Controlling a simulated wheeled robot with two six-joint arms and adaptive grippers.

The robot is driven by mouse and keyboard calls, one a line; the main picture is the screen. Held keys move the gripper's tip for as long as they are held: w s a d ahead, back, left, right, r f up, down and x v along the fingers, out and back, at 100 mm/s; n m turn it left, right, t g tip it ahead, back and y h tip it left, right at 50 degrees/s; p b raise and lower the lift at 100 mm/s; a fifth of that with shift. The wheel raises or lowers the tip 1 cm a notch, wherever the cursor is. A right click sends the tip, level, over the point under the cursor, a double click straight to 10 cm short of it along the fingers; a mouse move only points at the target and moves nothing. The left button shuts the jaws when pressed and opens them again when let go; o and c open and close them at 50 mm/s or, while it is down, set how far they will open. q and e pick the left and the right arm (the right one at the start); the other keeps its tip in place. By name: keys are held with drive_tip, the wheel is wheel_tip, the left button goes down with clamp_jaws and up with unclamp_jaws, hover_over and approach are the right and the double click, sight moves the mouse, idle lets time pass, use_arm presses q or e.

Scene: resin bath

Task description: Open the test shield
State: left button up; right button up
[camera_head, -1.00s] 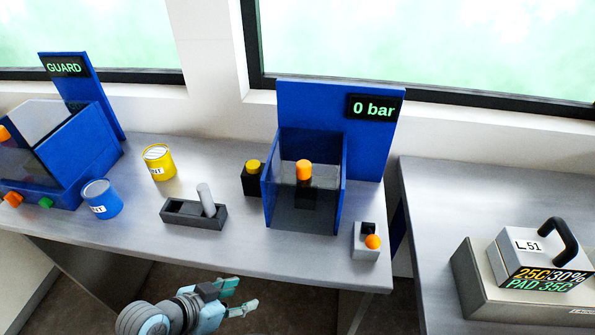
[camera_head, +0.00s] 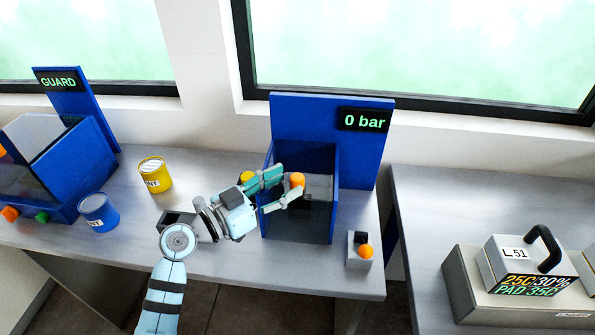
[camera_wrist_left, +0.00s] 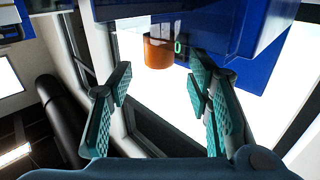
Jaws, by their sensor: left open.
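The test shield (camera_head: 290,222) is a dark see-through front panel on a blue box under a "0 bar" display (camera_head: 364,120). It stands upright across the front of the box. An orange knob (camera_head: 297,180) shows at its upper middle. My left gripper (camera_head: 285,187) is open in front of the shield, with its fingers pointing right toward the knob. In the left wrist view the orange knob (camera_wrist_left: 158,52) shows beyond the open fingertips, between their lines. I cannot tell whether either finger touches it. My right gripper is not in view.
A small grey box with an orange button (camera_head: 366,252) stands right of the shield. My arm partly hides a dark holder (camera_head: 172,219). Yellow (camera_head: 154,177) and blue (camera_head: 99,213) cans and the GUARD station (camera_head: 75,170) are at left. A second bench (camera_head: 425,215) is at right.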

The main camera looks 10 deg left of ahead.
sight(291, 180)
use_arm(q)
drive_tip(key=x, duration=0.4)
drive_tip(key=shift+d, duration=0.15)
drive_tip(key=shift+c, duration=0.3)
clamp_jaws()
